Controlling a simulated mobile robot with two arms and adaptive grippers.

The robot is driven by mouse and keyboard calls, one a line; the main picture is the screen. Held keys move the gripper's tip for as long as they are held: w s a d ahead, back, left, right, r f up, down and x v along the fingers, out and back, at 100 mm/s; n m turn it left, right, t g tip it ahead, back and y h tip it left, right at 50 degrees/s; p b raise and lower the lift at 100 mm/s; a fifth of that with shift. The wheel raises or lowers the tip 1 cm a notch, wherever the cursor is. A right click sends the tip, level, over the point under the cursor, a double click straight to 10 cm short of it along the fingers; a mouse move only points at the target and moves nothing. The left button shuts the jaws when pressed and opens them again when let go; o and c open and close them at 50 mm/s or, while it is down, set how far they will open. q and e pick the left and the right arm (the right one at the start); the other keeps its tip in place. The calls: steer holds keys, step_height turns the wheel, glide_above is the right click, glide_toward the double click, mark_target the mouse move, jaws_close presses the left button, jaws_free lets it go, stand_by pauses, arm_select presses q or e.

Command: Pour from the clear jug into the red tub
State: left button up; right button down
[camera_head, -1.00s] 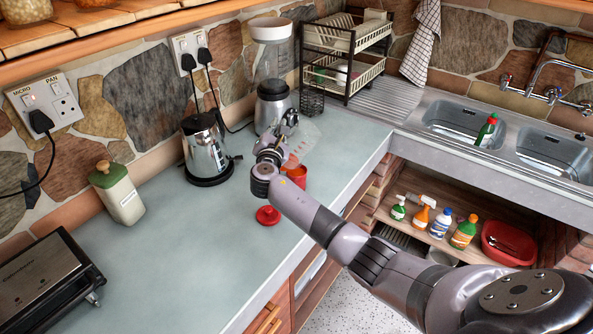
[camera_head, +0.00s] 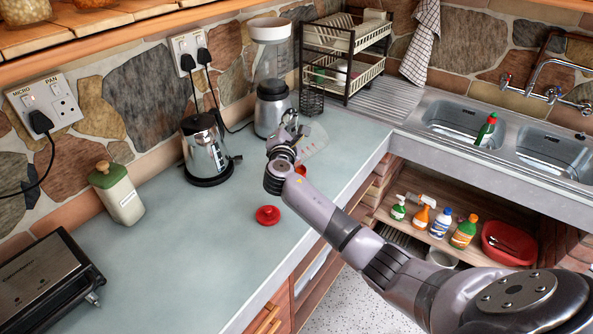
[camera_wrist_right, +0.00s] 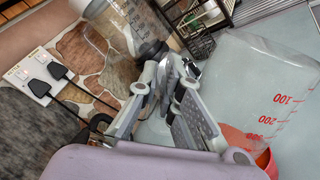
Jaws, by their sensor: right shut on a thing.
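My right gripper (camera_head: 290,122) is shut on the clear jug (camera_head: 315,139), above the counter's right part. In the right wrist view, the gripper (camera_wrist_right: 178,85) is left of the jug (camera_wrist_right: 255,80). Its red scale numbers rise towards the red tub (camera_wrist_right: 262,160), and the jug looks tipped over, with its lower end by the tub. Whether anything flows is not clear. In the head view only a bit of the red tub (camera_head: 300,170) shows behind my right wrist. My left gripper is out of view.
A round red lid (camera_head: 268,215) lies on the counter in front. A kettle (camera_head: 207,150) and a blender (camera_head: 270,95) stand to the left and behind. A dish rack (camera_head: 345,55) is behind right, then the sink (camera_head: 465,120).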

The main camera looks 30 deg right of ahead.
mark_target(314, 132)
steer(key=shift+s+d+m, duration=0.4)
steer(key=shift+d+m, duration=0.1)
steer(key=shift+d, duration=0.05)
steer(key=s+d+m+b, duration=0.2)
steer(key=d+m, duration=0.1)
steer(key=s+d+m+b, duration=0.1)
steer(key=shift+s+d+f, duration=0.25)
steer(key=shift+s+d, duration=0.05)
steer(key=shift+d, duration=0.1)
steer(key=s+d+f+m+b, duration=0.5)
steer(key=d+f+m+b, duration=0.2)
steer(key=f+m, duration=0.2)
steer(key=s+d+f+m+b, duration=0.5)
steer(key=d+f+m+b, duration=0.2)
steer(key=m, duration=0.5)
steer(key=shift+s+d+f+b, duration=0.4)
steer(key=shift+f+b, duration=0.1)
steer(key=shift+f, duration=0.35)
steer(key=shift+w+a+r, duration=0.1)
